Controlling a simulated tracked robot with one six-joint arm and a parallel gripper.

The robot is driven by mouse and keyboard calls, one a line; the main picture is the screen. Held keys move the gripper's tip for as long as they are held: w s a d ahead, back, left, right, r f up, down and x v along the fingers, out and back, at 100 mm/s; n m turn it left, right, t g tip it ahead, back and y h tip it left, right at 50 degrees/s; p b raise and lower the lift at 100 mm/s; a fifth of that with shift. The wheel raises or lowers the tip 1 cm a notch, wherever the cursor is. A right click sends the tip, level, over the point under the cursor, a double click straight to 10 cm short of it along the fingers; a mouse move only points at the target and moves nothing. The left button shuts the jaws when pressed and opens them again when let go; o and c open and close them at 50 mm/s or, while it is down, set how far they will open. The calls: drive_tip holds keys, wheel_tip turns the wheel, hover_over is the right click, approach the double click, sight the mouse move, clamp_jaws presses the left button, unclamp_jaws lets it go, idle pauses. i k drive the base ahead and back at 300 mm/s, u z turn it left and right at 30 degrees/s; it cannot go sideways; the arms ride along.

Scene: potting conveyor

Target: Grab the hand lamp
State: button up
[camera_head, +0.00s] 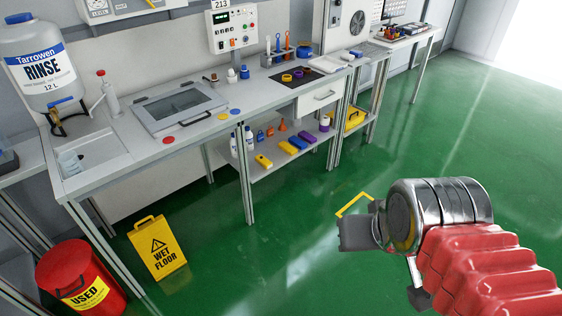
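I cannot pick out a hand lamp for certain in the head view. Small coloured items stand and lie on the lower shelf (262,176) under the bench, including a small blue item (261,137), an orange cone-shaped item (282,126) and a yellow block (263,160). They are too small to identify surely. My gripper (357,233) is at the lower right, above the green floor and well apart from the shelf. My wrist hides part of it, so I cannot tell whether it is open or shut. No held thing is visible.
A yellow wet floor sign (159,248) and a red used bin (80,281) stand at the left front. The long bench (187,141) carries a rinse container (42,62) and a lidded panel (178,106). The green floor at right is clear.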

sight(265, 163)
drive_tip(key=z, duration=0.75)
drive_tip(key=i, duration=2.35)
drive_tip(key=u, duration=1.75)
